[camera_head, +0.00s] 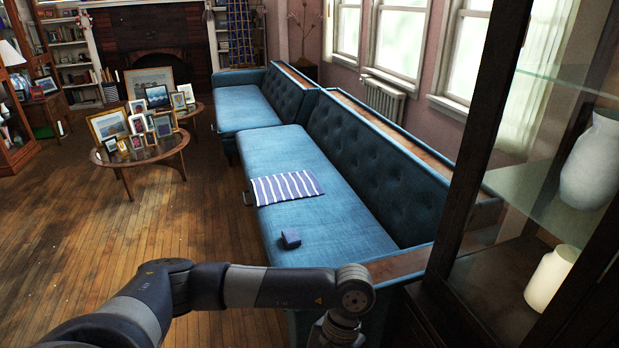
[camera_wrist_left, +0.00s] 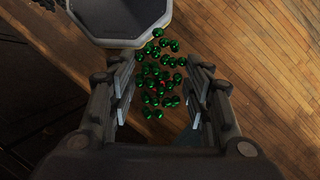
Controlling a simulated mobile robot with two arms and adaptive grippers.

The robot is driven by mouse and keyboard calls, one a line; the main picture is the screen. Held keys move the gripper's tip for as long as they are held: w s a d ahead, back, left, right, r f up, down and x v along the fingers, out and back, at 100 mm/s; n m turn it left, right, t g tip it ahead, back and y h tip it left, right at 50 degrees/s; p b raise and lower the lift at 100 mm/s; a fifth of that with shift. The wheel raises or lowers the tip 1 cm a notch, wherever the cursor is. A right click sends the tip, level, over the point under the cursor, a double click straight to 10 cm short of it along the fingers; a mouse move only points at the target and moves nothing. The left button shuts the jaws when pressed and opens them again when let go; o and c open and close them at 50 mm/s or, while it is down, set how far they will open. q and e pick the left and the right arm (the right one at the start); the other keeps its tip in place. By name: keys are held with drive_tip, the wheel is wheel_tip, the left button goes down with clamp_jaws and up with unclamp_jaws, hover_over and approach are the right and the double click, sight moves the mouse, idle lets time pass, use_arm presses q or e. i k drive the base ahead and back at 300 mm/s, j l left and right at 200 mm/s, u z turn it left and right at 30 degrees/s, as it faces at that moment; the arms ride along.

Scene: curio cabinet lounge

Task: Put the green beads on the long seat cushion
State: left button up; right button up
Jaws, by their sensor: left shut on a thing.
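My left gripper (camera_wrist_left: 162,88) is shut on the green beads (camera_wrist_left: 152,72), a cluster of shiny dark green balls between and beyond its fingers in the left wrist view. A small red spot shows among them. In the head view my left arm reaches in from the lower left, bends down at the near end of the sofa, and its gripper and the beads are out of sight. The long seat cushion (camera_head: 345,228) is the blue seat of the nearer sofa, just beyond my arm. My right gripper is in neither view.
A striped cloth (camera_head: 286,187) and a small blue box (camera_head: 290,238) lie on the long seat. A wooden armrest (camera_head: 400,265) edges its near end. A glass-shelved cabinet (camera_head: 465,150) stands close on the right. An oval table (camera_head: 165,148) with frames stands left; floor between is clear.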

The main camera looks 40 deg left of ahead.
sight(300, 262)
drive_tip(key=j+z, duration=0.3)
drive_tip(key=j, duration=0.2)
drive_tip(key=k+j+z, duration=0.1)
drive_tip(key=j+z, duration=0.25)
drive_tip(key=k+j+z, duration=0.15)
drive_tip(key=j+z, duration=0.15)
drive_tip(key=j, duration=0.3)
